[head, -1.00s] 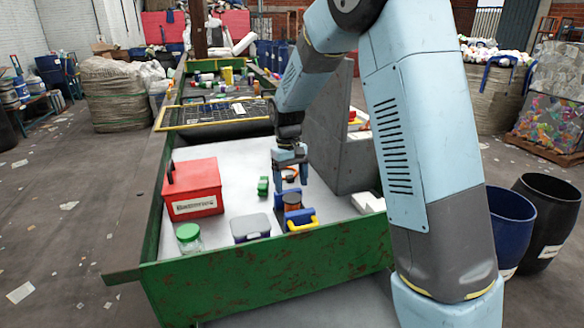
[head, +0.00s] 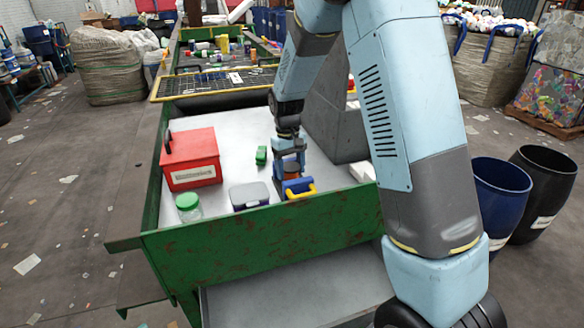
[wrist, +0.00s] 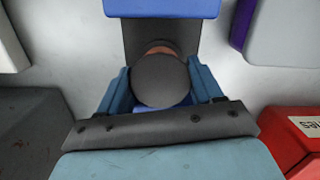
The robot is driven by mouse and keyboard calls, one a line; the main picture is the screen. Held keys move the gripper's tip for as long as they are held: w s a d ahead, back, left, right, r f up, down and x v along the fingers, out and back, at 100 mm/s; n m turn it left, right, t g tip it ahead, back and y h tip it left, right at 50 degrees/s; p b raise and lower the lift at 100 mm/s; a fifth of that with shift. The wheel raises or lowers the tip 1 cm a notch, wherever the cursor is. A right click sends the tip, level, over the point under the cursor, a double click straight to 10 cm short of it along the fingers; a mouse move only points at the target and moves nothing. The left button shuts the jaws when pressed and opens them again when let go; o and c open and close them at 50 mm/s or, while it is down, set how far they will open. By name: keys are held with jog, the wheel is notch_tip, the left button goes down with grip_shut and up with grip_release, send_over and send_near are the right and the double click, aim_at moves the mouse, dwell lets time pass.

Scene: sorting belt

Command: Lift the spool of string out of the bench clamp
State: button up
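The spool of string (wrist: 162,82) has a dark grey round end and a strip of reddish-brown string showing at its edge. It stands upright in the bench clamp (wrist: 162,8), which has blue jaws and a yellow handle and also shows in the head view (head: 300,189). My gripper (wrist: 160,75) points down over the spool with one blue finger on each side of it. The fingers are spread and very close to the spool; I see no clear grip on it. In the head view my gripper (head: 291,172) hides part of the spool (head: 292,175).
A red box (head: 192,172), a green-lidded jar (head: 189,208), a grey-and-blue container (head: 249,196) and a small green object (head: 261,155) stand left of the clamp. A grey block (head: 337,130) stands at right. The green tray wall (head: 270,238) runs along the front.

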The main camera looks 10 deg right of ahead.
aim_at(292, 168)
jog(key=c, duration=0.6)
jog(key=shift+o, duration=0.2)
jog(key=shift+s+d+r, duration=0.1)
jog(key=shift+s+r, duration=0.15)
jog(key=shift+s, duration=0.2)
jog(key=shift+r, duration=0.1)
jog(key=shift+r, duration=4.1)
